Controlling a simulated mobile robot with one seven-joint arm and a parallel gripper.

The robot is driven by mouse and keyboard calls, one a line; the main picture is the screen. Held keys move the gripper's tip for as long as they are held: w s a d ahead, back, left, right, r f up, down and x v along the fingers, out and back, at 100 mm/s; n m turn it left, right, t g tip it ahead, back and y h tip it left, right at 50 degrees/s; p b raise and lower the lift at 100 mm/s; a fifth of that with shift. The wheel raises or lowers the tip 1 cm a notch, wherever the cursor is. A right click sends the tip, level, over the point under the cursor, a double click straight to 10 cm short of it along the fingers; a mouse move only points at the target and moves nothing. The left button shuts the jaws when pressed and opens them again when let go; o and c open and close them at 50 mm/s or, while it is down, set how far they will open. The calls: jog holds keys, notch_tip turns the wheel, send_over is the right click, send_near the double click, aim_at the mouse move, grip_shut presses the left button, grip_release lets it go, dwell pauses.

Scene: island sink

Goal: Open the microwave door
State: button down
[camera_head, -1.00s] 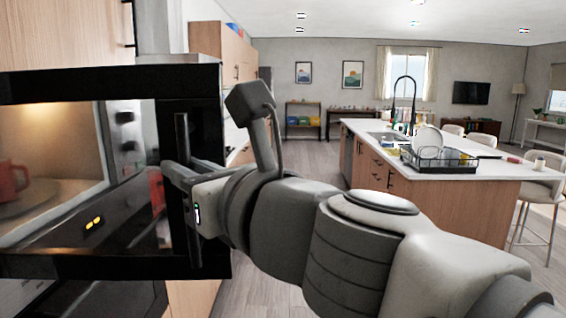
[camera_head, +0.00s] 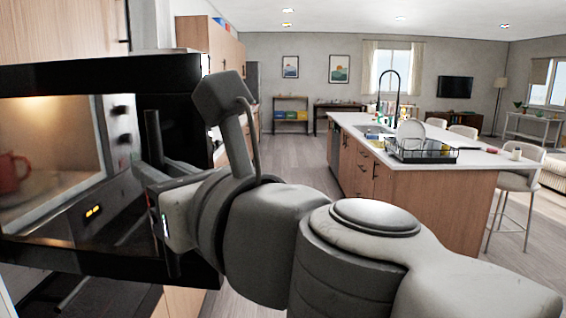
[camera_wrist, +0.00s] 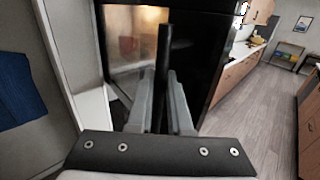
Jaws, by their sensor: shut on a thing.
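The microwave (camera_head: 122,135) is at the left in the head view, with a lit cavity and a red mug (camera_head: 12,172) inside. Its black-framed glass door (camera_head: 100,75) stands open, swung out towards me, and the cavity and controls show through the glass. The dark vertical handle (camera_head: 153,135) is near the door's right edge. My gripper (camera_head: 145,185) is at this handle. In the wrist view, the two fingers of my gripper (camera_wrist: 160,90) are on either side of the handle (camera_wrist: 164,50) and shut on it. The exact contact is partly hidden.
Wooden cabinets (camera_head: 208,50) stand behind the door. A kitchen island (camera_head: 440,200) with a sink, a tall faucet (camera_head: 389,85) and a dish rack (camera_head: 422,150) is at the right. Open floor (camera_head: 290,165) lies between them. A white panel (camera_wrist: 95,115) is close by at the left in the wrist view.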

jog(key=shift+s, duration=0.15)
dwell(0.3)
jog(key=c, duration=0.8)
grip_release()
jog(key=shift+c, duration=0.2)
jog(key=p+v, duration=0.5)
jog(key=v, duration=1.2)
jog(key=shift+d, duration=0.2)
jog(key=shift+s, duration=0.15)
